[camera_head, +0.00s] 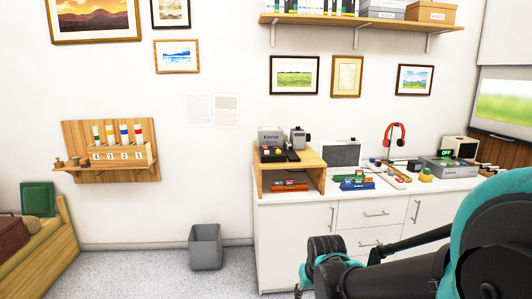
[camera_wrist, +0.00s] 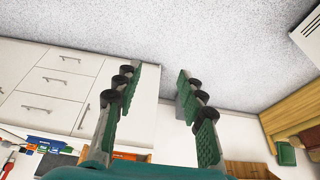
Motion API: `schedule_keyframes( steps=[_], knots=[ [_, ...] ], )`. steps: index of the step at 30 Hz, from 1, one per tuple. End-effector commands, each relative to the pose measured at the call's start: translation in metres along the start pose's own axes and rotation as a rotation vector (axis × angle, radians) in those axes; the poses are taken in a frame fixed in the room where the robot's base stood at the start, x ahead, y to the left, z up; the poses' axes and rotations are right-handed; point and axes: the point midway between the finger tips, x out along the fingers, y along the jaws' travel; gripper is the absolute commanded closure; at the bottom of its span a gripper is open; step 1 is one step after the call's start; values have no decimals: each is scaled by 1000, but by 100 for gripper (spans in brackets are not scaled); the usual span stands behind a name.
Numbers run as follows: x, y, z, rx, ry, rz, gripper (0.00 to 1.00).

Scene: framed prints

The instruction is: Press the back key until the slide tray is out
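A grey slide projector (camera_head: 271,137) with dark lettering stands on a small wooden stand (camera_head: 312,159) at the left end of the white cabinet. Dark parts with a red spot (camera_head: 292,154) show at its front. The back key and the slide tray are too small to make out. My gripper (camera_wrist: 156,92) is open and empty in the wrist view, with its green-padded fingers spread apart. It is over the floor and cabinet front, away from the projector. My dark and teal arm covers the lower right of the head view.
The cabinet top holds a grey speaker-like box (camera_head: 344,153), red headphones (camera_head: 395,133), blue racks (camera_head: 357,183) and a grey device with a green display (camera_head: 445,167). A shelf (camera_head: 362,21) hangs above. A grey bin (camera_head: 205,247) stands on clear floor left of the cabinet.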

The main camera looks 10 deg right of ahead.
Motion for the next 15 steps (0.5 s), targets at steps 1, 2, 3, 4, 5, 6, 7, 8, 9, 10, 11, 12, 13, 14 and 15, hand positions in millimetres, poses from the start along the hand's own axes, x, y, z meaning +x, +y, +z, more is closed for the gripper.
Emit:
schedule_keyframes(
  steps=[1,2,3,4,5,6,7,8,9,10,11,12,13,14,15],
  knots=[
    [0,0,0,0,0,0,62],
    [0,0,0,0,0,0,66],
    [0,0,0,0,0,0,71],
    [0,0,0,0,0,0,75],
    [0,0,0,0,0,0,79],
    [0,0,0,0,0,0,84],
    [0,0,0,0,0,0,87],
    [0,0,0,0,0,0,91],
    [0,0,0,0,0,0,96],
    [0,0,0,0,0,0,100],
    [0,0,0,0,0,0,100],
    [0,0,0,0,0,0,100],
    [0,0,0,0,0,0,100],
    [0,0,0,0,0,0,100],
    [0,0,0,0,0,0,100]
  ],
)
